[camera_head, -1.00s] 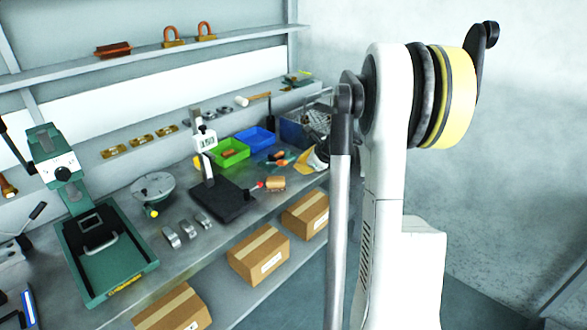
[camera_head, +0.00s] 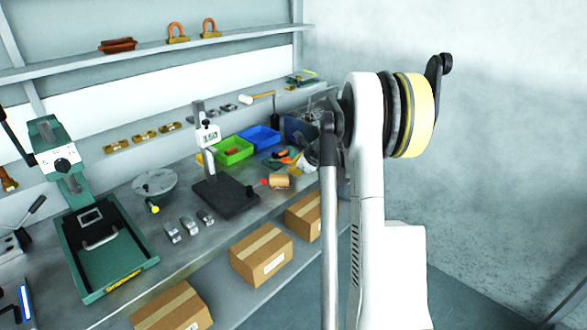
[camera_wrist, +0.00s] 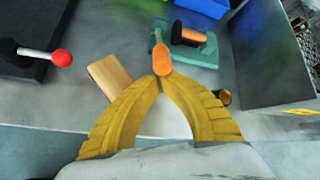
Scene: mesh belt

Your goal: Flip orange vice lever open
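In the wrist view, the orange lever (camera_wrist: 162,60) stands out from a small teal-green vice (camera_wrist: 205,52). Its rounded end points toward my gripper. My gripper (camera_wrist: 160,80) has two curved yellow fingers whose tips come together right at the lever's end. They look shut, with the lever just beyond the tips and nothing clearly held between them. I cannot tell whether the tips touch the lever. In the head view, the vice area is small and partly hidden by my gripper and arm.
A wooden block (camera_wrist: 110,76) lies left of my fingers. A red-knobbed lever (camera_wrist: 60,58) sticks out from a black stand base (camera_head: 232,196). A grey box (camera_wrist: 265,65) stands right of the vice. Blue (camera_head: 260,137) and green (camera_head: 233,150) bins sit behind.

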